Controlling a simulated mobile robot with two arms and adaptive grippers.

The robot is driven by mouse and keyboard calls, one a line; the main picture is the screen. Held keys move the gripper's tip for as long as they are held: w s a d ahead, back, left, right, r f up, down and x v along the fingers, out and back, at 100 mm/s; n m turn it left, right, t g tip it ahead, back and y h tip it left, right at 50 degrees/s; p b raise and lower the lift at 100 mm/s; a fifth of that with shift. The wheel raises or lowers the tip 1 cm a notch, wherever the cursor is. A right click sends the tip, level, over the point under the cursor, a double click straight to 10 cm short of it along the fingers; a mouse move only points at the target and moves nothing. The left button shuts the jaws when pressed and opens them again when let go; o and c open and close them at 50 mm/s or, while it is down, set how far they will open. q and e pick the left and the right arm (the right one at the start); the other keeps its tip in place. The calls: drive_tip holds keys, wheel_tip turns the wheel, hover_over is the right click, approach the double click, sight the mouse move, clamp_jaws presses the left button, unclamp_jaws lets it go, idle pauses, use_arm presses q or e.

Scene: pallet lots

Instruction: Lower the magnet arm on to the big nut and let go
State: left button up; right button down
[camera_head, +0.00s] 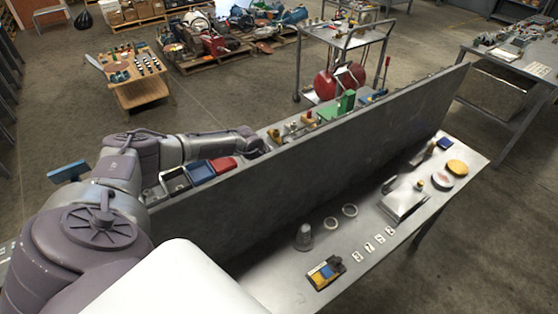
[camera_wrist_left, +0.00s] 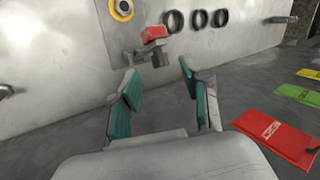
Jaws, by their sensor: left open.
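In the left wrist view, a small arm with a red block (camera_wrist_left: 154,33) on top and a dark cylinder (camera_wrist_left: 160,59) at its end stands out from a pale metal panel (camera_wrist_left: 70,60). It looks like the magnet arm. My left gripper (camera_wrist_left: 157,76) is open, its teal-padded fingers apart and empty, with the cylinder seen beyond and between the tips. I cannot make out the big nut for sure. In the head view my left arm reaches behind the upright panel (camera_head: 330,140), and its gripper is hidden there. My right gripper is not in view.
Several dark rings (camera_wrist_left: 197,19) and a yellow ring (camera_wrist_left: 121,9) are on the panel. Red (camera_wrist_left: 275,137) and green (camera_wrist_left: 300,93) mats lie to the right. In the head view, blue (camera_head: 201,171) and red (camera_head: 222,164) bins stand behind the panel; a metal box (camera_head: 405,200) stands in front.

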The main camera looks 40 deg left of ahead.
use_arm(q)
drive_tip(key=x, duration=0.3)
drive_tip(key=shift+d, duration=0.15)
drive_tip(key=shift+w+f+p, duration=0.25)
drive_tip(key=shift+f+p, duration=0.05)
drive_tip(key=shift+f, duration=0.1)
clamp_jaws()
